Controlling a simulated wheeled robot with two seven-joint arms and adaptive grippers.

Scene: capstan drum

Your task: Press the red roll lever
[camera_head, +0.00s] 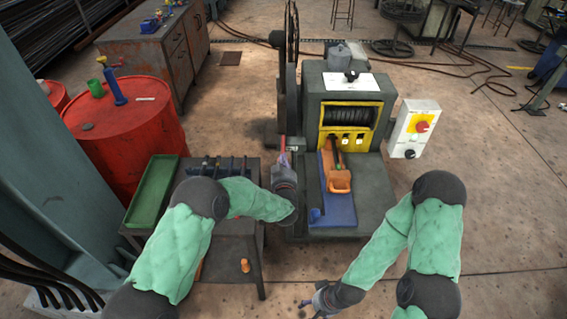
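A thin red lever (283,143) stands up just left of the machine's grey base, beside the large dark wheel; I take it to be the red roll lever. My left gripper (284,162) is right at its lower end, small and partly dark, and it seems to touch or nearly touch the lever. Whether its fingers are open or shut is too small to tell. My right gripper (312,303) hangs low near the bottom middle, over the floor and apart from the machine; its fingers are too small to read.
The capstan machine (312,90) has a dark drum in a yellow frame (323,138). An orange-handled tool (340,182) lies on a blue plate (340,209). A white panel (402,131) carries a red knob (422,126). A green tray (152,190) and red barrel (130,140) stand left.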

